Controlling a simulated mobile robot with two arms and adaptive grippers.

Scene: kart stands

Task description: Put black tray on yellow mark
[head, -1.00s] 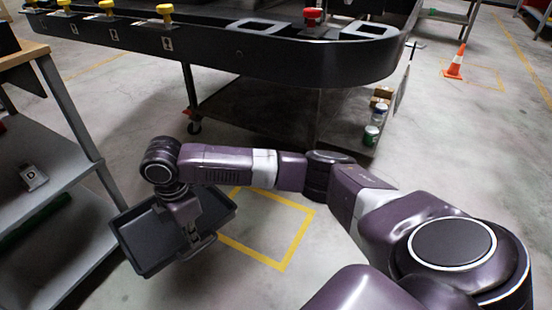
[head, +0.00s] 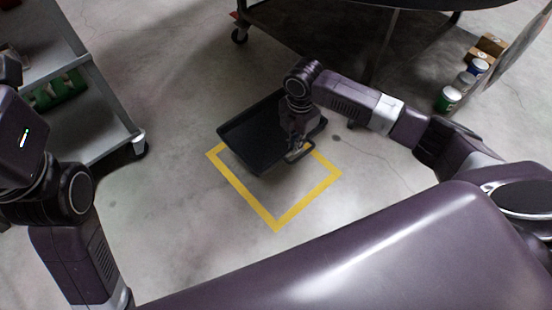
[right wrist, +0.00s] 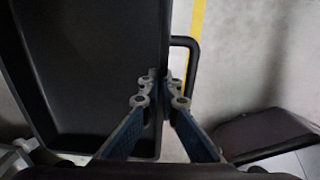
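The black tray (head: 248,151) is shallow and rectangular, with a handle at its near right end. In the head view it covers the far part of the yellow mark (head: 252,203), a square outline on the floor. The mark's near corner shows bare. I cannot tell whether the tray touches the floor. My right gripper (head: 297,147) reaches down at the tray's right end. In the right wrist view its fingers (right wrist: 160,88) close together on the tray's edge beside the handle (right wrist: 192,60). Part of my left arm shows at the left; its fingers are out of view.
A grey shelf cart (head: 100,120) with a green bin (head: 62,92) stands at the left. A dark wheeled stand (head: 330,35) is at the back, with cans (head: 448,98) and boxes (head: 487,47) at its right. The floor around the mark is clear.

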